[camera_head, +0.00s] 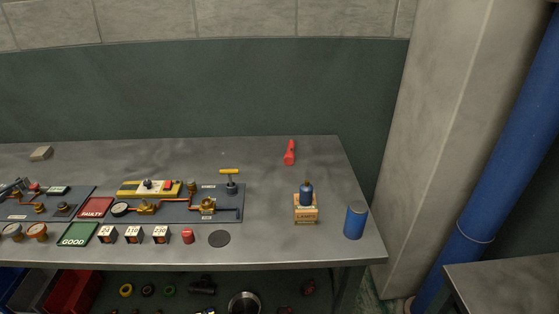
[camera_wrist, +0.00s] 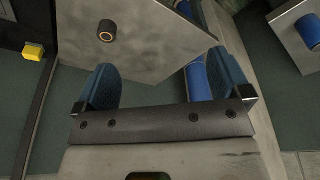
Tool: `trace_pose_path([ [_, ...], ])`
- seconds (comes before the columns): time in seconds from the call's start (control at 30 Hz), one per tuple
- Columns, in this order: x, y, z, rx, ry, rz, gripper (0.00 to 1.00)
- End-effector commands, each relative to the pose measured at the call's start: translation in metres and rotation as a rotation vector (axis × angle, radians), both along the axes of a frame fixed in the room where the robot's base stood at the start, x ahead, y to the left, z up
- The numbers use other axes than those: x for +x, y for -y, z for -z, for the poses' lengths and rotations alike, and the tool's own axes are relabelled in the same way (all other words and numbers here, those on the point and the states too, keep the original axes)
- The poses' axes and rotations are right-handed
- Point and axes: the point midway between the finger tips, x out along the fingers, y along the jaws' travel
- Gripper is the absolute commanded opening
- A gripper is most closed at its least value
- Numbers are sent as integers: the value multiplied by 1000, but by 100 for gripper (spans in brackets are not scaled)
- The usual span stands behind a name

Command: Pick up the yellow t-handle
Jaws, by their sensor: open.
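The yellow T-handle (camera_head: 229,171) stands upright on a dark fitting at the right part of the blue-grey panel (camera_head: 228,213) on the workbench, in the head view. Its crossbar lies roughly level. My gripper (camera_wrist: 166,82) shows only in the wrist view, its two blue padded fingers wide apart with nothing held between them. The T-handle cannot be made out in the wrist view, and my gripper is outside the head view, so the distance between them cannot be told.
Bench surface behind the handle is clear.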

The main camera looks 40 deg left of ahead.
Motion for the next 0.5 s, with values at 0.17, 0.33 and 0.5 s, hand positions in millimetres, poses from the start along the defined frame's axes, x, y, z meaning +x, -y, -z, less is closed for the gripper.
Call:
trace_pose_path([
  [0.17, 20, -13, -1, 12, 25, -46, 96],
  [0.33, 54, -40, -3, 34, 75, -127, 96],
  [0.5, 94, -78, -5, 61, 141, -221, 96],
])
